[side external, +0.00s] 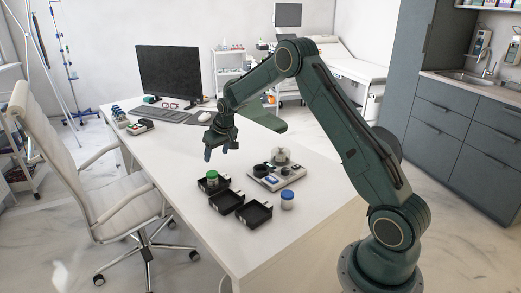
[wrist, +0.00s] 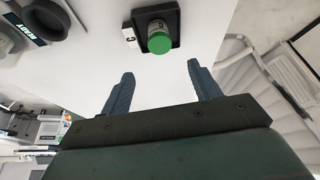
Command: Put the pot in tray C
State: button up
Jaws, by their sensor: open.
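A small pot with a green lid (side external: 211,177) stands in the black tray at the far left of the tray group. In the wrist view the green-lidded pot (wrist: 159,40) is in a black tray (wrist: 174,17) whose white tag reads C. My gripper (side external: 217,153) is above the table, behind and above that tray and apart from the pot. In the wrist view my gripper (wrist: 158,82) is open, with nothing between its fingers. A second pot, with a blue lid (side external: 287,198), stands on the table right of the trays.
Two more black trays, one in the middle (side external: 226,208) and one nearer the front (side external: 254,222), look empty. A pale device with dark round parts (side external: 290,181) stands behind the blue-lidded pot. A monitor (side external: 168,71) and keyboard (side external: 161,113) are at the far end.

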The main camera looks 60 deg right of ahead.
jog(key=shift+r, duration=0.1)
jog(key=s+a+r+n, duration=0.1)
jog(key=s+a+r, duration=0.65)
jog(key=r, duration=0.25)
jog(key=s+a+r+n, duration=0.1)
jog(key=s+a+r, duration=0.65)
jog(key=r, duration=0.25)
jog(key=s+a, duration=0.3)
jog(key=s, duration=0.9)
jog(key=s+a+n+t+y, duration=0.1)
jog(key=s+a, duration=0.3)
jog(key=s, duration=0.8)
jog(key=shift+s+a, duration=0.25)
jog(key=shift+a, duration=0.05)
jog(key=shift+r, duration=0.1)
